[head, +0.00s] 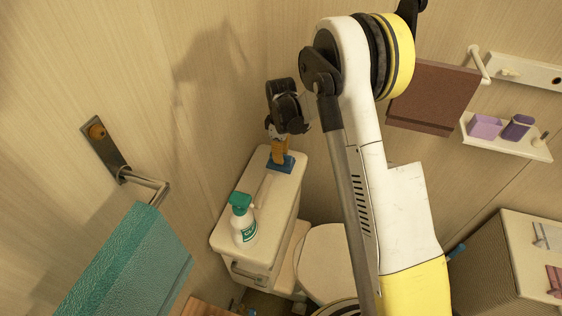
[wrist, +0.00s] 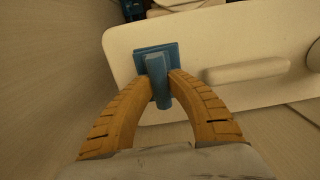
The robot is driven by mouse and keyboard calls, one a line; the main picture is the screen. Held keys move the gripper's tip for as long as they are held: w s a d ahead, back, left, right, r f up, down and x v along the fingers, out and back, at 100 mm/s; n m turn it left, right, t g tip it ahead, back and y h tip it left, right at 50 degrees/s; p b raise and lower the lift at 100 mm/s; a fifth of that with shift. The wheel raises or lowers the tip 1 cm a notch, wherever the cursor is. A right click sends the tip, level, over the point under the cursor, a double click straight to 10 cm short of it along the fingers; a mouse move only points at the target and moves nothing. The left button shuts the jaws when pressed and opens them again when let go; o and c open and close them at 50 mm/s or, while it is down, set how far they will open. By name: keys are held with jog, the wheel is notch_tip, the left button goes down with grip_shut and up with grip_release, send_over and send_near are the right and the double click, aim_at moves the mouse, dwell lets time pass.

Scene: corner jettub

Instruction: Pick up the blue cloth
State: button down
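The blue cloth (head: 287,165) lies at the far end of the toilet tank lid, below my gripper (head: 279,149). In the wrist view, the blue cloth (wrist: 157,62) is a flat square with a narrow raised part standing up towards the camera. The two tan fingers of my gripper (wrist: 158,76) come in from either side of this raised part. Their tips appear to touch it on both sides, so the gripper looks shut on it. The flat part still appears to rest on the lid.
A spray bottle (head: 243,221) with a green top stands on the near end of the tank lid (head: 224,237). A teal towel (head: 130,265) hangs at left, a brown towel (head: 432,97) at right. Walls stand close behind and left of the tank. The toilet (head: 325,265) is right of it.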

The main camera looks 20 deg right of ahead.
dwell(0.3)
notch_tip(320, 180, up, 10)
jog(key=p, duration=0.3)
jog(key=c, duration=2.2)
grip_release()
jog(key=shift+s, duration=0.1)
grip_shut()
